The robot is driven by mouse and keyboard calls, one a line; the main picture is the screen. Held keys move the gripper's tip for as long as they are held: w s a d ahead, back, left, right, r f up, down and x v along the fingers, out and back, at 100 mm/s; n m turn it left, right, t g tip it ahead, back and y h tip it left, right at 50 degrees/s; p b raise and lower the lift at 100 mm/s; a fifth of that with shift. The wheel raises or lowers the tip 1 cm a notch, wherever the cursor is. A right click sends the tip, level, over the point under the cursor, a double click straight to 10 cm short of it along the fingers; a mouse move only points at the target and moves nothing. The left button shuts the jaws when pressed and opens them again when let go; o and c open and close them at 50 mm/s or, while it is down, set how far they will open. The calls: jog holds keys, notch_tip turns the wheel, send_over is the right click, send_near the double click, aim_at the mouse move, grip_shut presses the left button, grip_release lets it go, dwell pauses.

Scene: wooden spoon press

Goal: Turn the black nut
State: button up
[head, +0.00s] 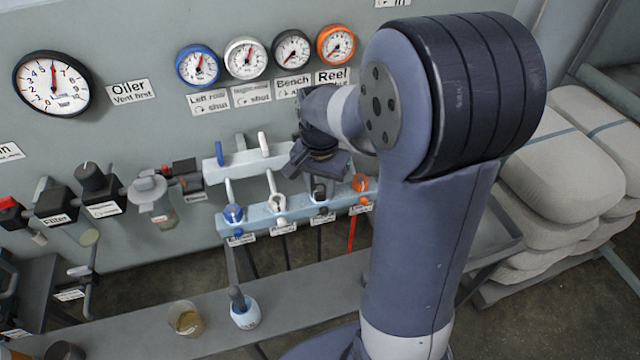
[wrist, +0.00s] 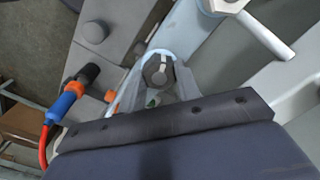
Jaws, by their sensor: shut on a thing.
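The black nut (wrist: 157,71) shows in the middle of the wrist view as a dark grey hex head with a pale mark, on the pale blue manifold bar. My gripper (head: 318,182) reaches down to it in the head view, and hides most of the nut there. In the wrist view pale finger parts lie on either side of the nut, and the gripper is shut on it. The dark gripper body fills the bottom of that view. In the head view the white nut (head: 278,203) is left of my gripper, and the orange nut (head: 360,183) is right.
A blue nut (head: 233,213) sits at the bar's left end. Handles (head: 264,145) rise from the upper bar close by. Gauges and labels line the wall above. A bench below holds a cup (head: 185,318) and a blue-white bottle (head: 244,309). Sacks (head: 570,160) lie at right.

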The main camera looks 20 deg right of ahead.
aim_at(320, 188)
jog(key=o, duration=1)
jog(key=shift+c, duration=0.2)
notch_tip(320, 188, up, 11)
jog(key=shift+f, duration=0.25)
notch_tip(320, 188, down, 11)
jog(key=shift+r, duration=0.2)
jog(key=shift+r, duration=0.15)
dwell(0.3)
